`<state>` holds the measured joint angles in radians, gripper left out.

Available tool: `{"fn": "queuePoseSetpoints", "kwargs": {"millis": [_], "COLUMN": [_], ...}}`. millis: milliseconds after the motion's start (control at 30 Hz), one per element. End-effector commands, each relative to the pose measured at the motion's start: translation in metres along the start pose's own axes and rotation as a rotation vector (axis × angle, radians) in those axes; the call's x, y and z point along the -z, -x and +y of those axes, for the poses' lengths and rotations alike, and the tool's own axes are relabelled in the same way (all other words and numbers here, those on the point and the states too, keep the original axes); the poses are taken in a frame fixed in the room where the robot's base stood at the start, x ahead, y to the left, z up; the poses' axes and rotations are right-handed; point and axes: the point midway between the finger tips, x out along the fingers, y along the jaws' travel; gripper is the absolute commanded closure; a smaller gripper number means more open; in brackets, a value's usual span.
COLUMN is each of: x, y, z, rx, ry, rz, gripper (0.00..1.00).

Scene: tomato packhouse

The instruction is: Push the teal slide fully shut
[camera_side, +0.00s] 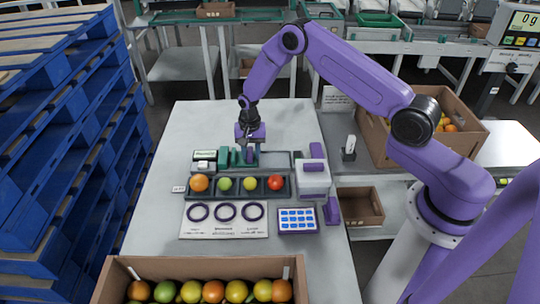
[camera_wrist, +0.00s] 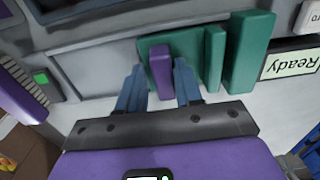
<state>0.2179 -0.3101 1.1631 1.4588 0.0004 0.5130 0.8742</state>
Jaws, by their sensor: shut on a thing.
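The teal slide is a flat plate (camera_wrist: 190,42) with a purple upright grip (camera_wrist: 160,72) and a thin teal upright (camera_wrist: 214,58) at one end. A thicker teal block (camera_wrist: 248,55) stands beside that upright, with a narrow gap between them in the wrist view. In the side view, the thick block (camera_side: 224,156) is left of my gripper (camera_side: 249,150). My gripper, also in the wrist view (camera_wrist: 160,82), is shut on the purple grip, one finger on each side. The fingers partly hide the plate and grip in the side view.
A "Ready" label (camera_wrist: 291,58) lies beyond the thick block. In front is a dark tray (camera_side: 238,195) with tomatoes in compartments. A white and purple box (camera_side: 314,180) stands right. The table's back left (camera_side: 200,120) is clear.

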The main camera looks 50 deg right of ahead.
Motion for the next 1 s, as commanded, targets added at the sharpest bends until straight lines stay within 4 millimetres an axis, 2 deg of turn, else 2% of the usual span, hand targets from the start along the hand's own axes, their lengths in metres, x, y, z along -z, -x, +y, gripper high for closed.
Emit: {"fn": "queuePoseSetpoints", "kwargs": {"millis": [33,433,867,900,1000], "x": [0.002,0.002,0.001,0.001,0.001], "y": [-0.010,-0.010,-0.010,-0.011,-0.011], "z": [0.009,-0.001,-0.001,-0.001,-0.001], "rx": [-0.009,-0.009,-0.011,-0.011,-0.011], "ry": [-0.012,-0.013,-0.013,-0.013,-0.013], "rz": [-0.005,-0.005,-0.006,-0.006,-0.007], "gripper": [0.97,0.97,0.97,0.55,0.55]}}
